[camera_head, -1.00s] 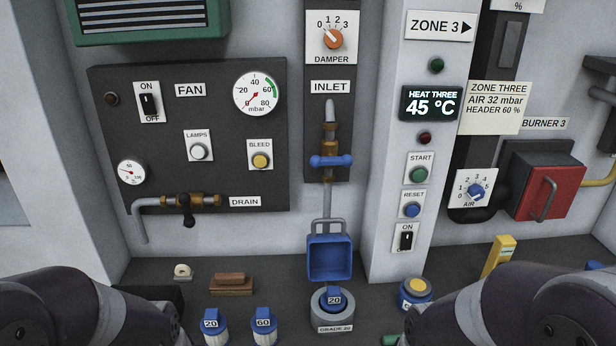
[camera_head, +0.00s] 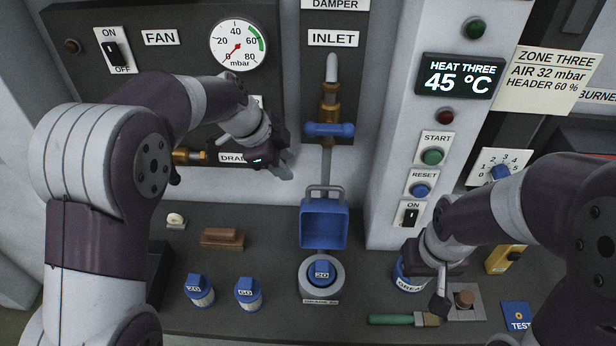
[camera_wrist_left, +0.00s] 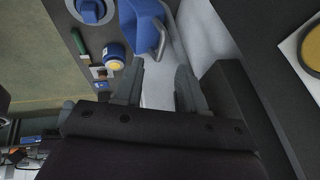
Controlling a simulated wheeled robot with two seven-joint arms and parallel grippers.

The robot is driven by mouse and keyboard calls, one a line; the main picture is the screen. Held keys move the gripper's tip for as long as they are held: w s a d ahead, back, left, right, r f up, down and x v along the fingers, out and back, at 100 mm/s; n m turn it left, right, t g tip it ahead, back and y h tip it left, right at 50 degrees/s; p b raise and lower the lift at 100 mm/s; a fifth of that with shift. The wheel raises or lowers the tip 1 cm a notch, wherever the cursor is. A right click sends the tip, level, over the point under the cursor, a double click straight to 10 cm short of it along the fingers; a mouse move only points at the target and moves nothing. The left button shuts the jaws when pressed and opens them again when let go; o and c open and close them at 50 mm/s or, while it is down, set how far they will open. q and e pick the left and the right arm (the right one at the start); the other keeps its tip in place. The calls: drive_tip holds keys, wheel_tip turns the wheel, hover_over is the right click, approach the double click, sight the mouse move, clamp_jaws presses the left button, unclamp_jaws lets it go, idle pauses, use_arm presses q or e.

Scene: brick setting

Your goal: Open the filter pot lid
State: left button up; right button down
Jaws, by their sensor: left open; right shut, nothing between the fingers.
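A blue square hollow piece (camera_head: 323,226) with a grey bail handle (camera_head: 325,190) on top stands upright below the inlet pipe. It looks like the pot's lid, but I cannot be sure. In front is a round grey pot (camera_head: 319,285) holding a blue-topped cartridge marked 20 (camera_head: 321,272). My left gripper (camera_head: 282,163) is open and empty, above and left of the handle. In the left wrist view the handle (camera_wrist_left: 160,42) and blue piece (camera_wrist_left: 140,20) lie beyond the open fingertips (camera_wrist_left: 158,72), apart from them. My right gripper (camera_head: 440,303) is shut and empty, at the right.
Two blue-capped cartridges (camera_head: 247,292) and a brown block (camera_head: 222,238) stand left on the bench. A grease tin (camera_head: 402,283), green-handled brush (camera_head: 395,319) and blue test card (camera_head: 516,315) are at the right. The inlet valve's blue handle (camera_head: 329,130) is above.

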sight(313, 187)
use_arm(q)
drive_tip(key=p+x, duration=0.1)
drive_tip(key=x, duration=0.2)
drive_tip(key=p+x, duration=0.1)
drive_tip(key=x, duration=0.3)
drive_tip(key=w+p+x, duration=0.1)
drive_tip(key=x, duration=0.2)
drive_tip(key=shift+w+d+f, duration=0.1)
drive_tip(key=shift+w+d, duration=0.05)
drive_tip(key=shift+d, duration=0.15)
drive_tip(key=shift+s+d+f, duration=0.1)
drive_tip(key=shift+s+f, duration=0.1)
drive_tip(key=shift+f, duration=0.35)
drive_tip(key=shift+w+d+f, duration=0.1)
drive_tip(key=shift+w, duration=0.1)
drive_tip(key=shift+c, duration=0.6)
drive_tip(key=c, duration=0.5)
drive_tip(key=shift+s, duration=0.1)
clamp_jaws()
use_arm(e)
drive_tip(key=r, duration=0.3)
drive_tip(key=shift+w+d+r, duration=0.1)
drive_tip(key=shift+w+d, duration=0.25)
